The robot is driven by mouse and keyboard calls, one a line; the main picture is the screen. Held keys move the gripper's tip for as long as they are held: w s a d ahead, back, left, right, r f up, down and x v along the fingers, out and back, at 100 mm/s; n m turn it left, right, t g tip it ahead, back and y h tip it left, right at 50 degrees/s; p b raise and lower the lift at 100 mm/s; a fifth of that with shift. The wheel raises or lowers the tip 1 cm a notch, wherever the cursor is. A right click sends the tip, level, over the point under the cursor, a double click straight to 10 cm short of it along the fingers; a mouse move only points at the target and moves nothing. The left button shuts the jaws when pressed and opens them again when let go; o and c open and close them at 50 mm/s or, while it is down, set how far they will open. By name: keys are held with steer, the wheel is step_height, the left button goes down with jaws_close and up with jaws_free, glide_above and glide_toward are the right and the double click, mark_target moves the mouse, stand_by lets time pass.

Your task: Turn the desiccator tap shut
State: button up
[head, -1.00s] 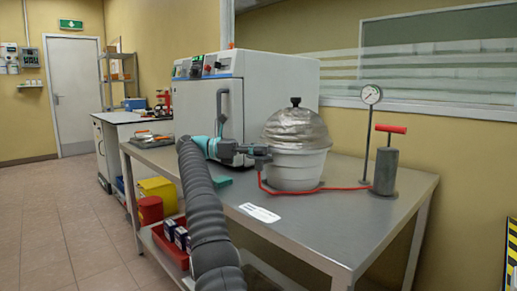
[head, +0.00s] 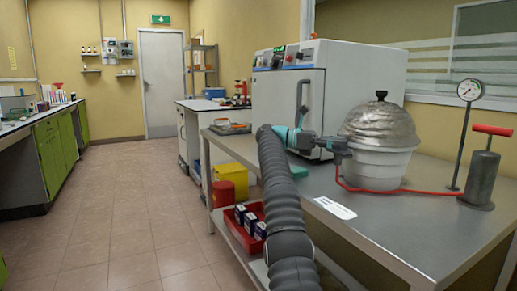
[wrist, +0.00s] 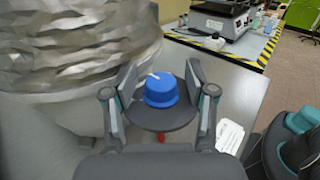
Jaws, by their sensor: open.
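The desiccator (head: 376,165) stands on the steel bench, with a white bowl and a crumpled, silvery domed lid with a black knob. It also fills the left of the wrist view (wrist: 60,60). The blue tap knob (wrist: 160,91) has a white mark on top pointing to the upper left in the wrist view. My gripper (wrist: 160,78) is open, with one finger on each side of the knob and small gaps visible. In the head view my gripper (head: 338,149) is at the desiccator's left side and hides the tap.
A red hose (head: 400,192) runs along the bench to a hand pump (head: 481,175) and a gauge on a stand (head: 469,92). A white oven (head: 340,85) stands behind. A white label (head: 335,208) lies on the bench front. A red bin (head: 248,222) is on the lower shelf.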

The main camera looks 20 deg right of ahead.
steer(key=shift+w+d+r+n+t+h, duration=0.1)
steer(key=shift+w+r+n+t+h, duration=0.15)
steer(key=shift+n+t+h, duration=0.2)
steer(key=shift+s+f+n+t+h, duration=0.15)
steer(key=shift+n+t+h, duration=0.1)
steer(key=shift+t, duration=0.2)
